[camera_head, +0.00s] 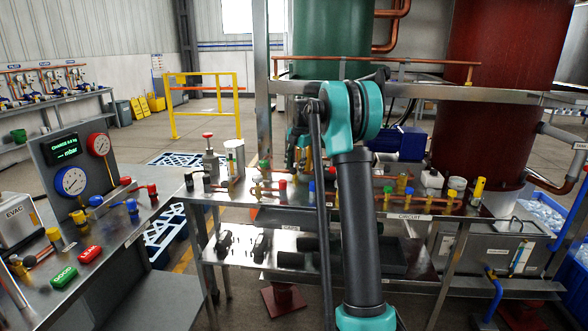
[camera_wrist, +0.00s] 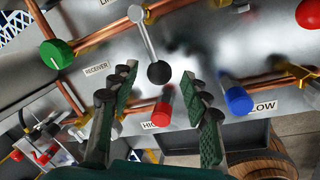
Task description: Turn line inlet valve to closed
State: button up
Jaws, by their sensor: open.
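In the wrist view my gripper (camera_wrist: 159,80) is open, with a green-padded finger on each side. A lever with a grey stem and a black ball end (camera_wrist: 158,72) shows between and just beyond the fingertips; I cannot tell if they touch it. A green round knob (camera_wrist: 57,53) is on copper pipe at upper left, and a blue knob (camera_wrist: 236,98) is right of the right finger. No label reading line inlet is legible, so I cannot tell which is that valve.
Copper pipes (camera_wrist: 180,30) cross close around the fingers. In the head view, a left bench (camera_head: 135,225) holds gauges and knobs. My arm hides part of the middle bench (camera_head: 280,205).

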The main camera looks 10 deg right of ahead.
notch_tip(320, 180, up, 11)
jog(key=s+d, duration=0.1)
jog(key=shift+s+d+f, duration=0.15)
jog(key=shift+s+d, duration=0.05)
jog(key=shift+s, duration=0.15)
dwell(1.1)
